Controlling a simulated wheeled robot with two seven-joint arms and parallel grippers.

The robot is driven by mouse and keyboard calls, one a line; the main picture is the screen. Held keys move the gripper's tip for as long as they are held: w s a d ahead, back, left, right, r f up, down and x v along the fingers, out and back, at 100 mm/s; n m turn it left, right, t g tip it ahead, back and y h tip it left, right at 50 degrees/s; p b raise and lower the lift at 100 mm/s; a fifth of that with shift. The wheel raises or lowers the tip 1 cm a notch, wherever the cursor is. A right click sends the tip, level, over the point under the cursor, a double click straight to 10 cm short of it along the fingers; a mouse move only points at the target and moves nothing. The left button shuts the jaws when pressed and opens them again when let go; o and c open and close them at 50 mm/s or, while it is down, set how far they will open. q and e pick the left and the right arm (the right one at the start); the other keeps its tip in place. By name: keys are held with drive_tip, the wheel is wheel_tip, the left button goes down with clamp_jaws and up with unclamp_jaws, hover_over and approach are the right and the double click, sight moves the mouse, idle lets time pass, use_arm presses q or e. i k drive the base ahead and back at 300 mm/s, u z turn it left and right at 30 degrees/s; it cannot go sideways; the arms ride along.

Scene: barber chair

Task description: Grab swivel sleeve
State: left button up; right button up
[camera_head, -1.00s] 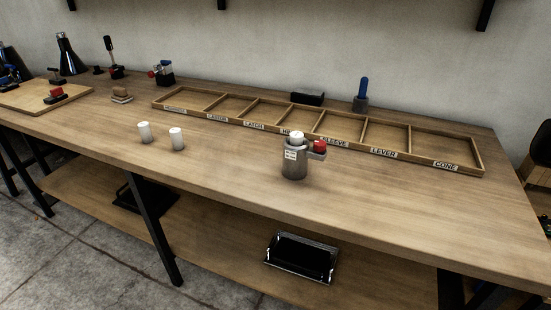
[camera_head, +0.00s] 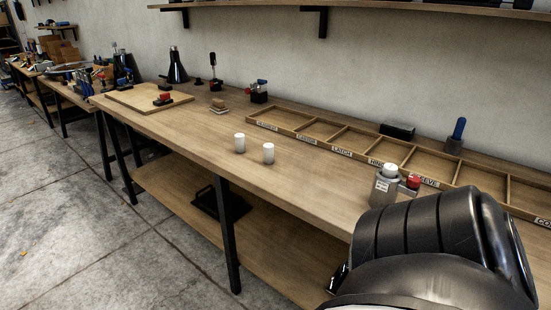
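Two loose white cylinders (camera_head: 239,143) (camera_head: 268,153) stand upright nearer the bench's front edge. I cannot tell which part is the swivel sleeve. A black arm link of mine (camera_head: 440,235) covers the lower right and hides part of the bench. Neither gripper is in view.
A wooden board (camera_head: 140,98) lies at the left. The bench between board and white cylinders is mostly clear.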

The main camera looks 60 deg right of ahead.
sight(384, 192)
drive_tip(key=u, duration=0.55)
drive_tip(key=k, duration=1.25)
drive_tip(key=z, duration=1.4)
